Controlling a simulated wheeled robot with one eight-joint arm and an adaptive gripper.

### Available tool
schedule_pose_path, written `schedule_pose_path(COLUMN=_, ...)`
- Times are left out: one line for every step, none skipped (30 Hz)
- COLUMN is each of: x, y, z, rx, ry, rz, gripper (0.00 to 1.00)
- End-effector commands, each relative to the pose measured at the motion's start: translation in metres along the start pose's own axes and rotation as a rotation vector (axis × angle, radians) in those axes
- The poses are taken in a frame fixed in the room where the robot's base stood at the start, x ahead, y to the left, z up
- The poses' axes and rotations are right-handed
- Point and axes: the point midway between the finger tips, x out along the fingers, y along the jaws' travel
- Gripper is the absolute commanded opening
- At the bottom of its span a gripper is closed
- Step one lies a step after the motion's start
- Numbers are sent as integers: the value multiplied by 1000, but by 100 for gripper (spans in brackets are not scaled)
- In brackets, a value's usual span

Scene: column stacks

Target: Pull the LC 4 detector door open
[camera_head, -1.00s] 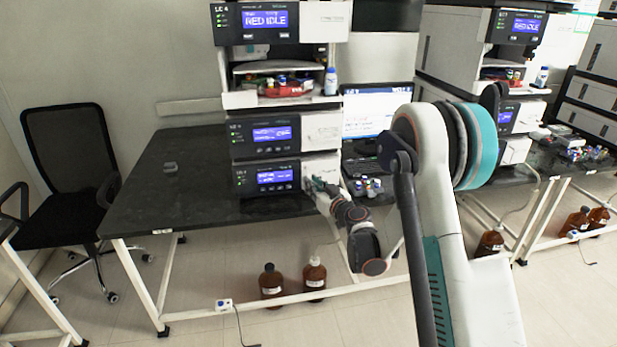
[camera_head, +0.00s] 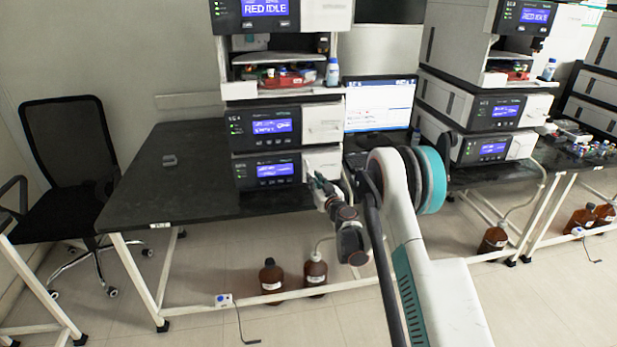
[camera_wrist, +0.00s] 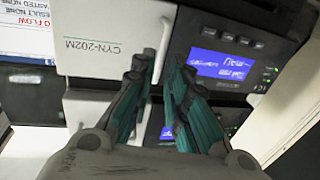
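The LC 4 stack (camera_head: 268,108) stands on the dark bench in the head view, with dark fronts, blue displays and white doors on its right side. My gripper (camera_head: 319,180) is at the white door (camera_head: 322,160) of the lowest module, near its lower left part. In the wrist view, which is turned over, my gripper (camera_wrist: 157,65) has its two teal-lined fingers apart. A white upright handle (camera_wrist: 164,48) at the door's edge shows between and beyond the fingertips. The door (camera_wrist: 105,50) looks closed against the module. Contact between fingers and handle cannot be told.
A monitor (camera_head: 380,104) stands right of the stack, behind my arm. A second stack (camera_head: 490,115) is farther right. Brown bottles (camera_head: 271,280) stand on the floor below the bench. A chair (camera_head: 65,150) is at left.

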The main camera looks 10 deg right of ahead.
Motion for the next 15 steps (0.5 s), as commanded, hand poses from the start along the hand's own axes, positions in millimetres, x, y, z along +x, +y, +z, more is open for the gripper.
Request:
schedule_pose_path(x=10, y=-1, z=2, rx=0, ry=0, rz=-1, gripper=15)
schedule_pose_path(x=16, y=-1, z=3, rx=0, ry=0, rz=-1, gripper=15)
schedule_pose_path(x=22, y=0, z=2, rx=0, ry=0, rz=-1, gripper=15)
schedule_pose_path(x=27, y=0, z=2, rx=0, ry=0, rz=-1, gripper=15)
schedule_pose_path(x=32, y=0, z=2, rx=0, ry=0, rz=-1, gripper=15)
schedule_pose_path(x=37, y=0, z=2, rx=0, ry=0, rz=-1, gripper=15)
schedule_pose_path(x=40, y=0, z=2, rx=0, ry=0, rz=-1, gripper=15)
schedule_pose_path(x=44, y=0, z=2, rx=0, ry=0, rz=-1, gripper=15)
schedule_pose_path(x=47, y=0, z=1, rx=0, ry=0, rz=-1, gripper=15)
schedule_pose_path(x=50, y=0, z=1, rx=0, ry=0, rz=-1, gripper=15)
schedule_pose_path(x=51, y=0, z=1, rx=0, ry=0, rz=-1, gripper=15)
schedule_pose_path(x=54, y=0, z=0, rx=0, ry=0, rz=-1, gripper=15)
schedule_pose_path(x=55, y=0, z=0, rx=0, ry=0, rz=0, gripper=15)
schedule_pose_path(x=56, y=0, z=0, rx=0, ry=0, rz=0, gripper=15)
schedule_pose_path(x=56, y=0, z=0, rx=0, ry=0, rz=0, gripper=15)
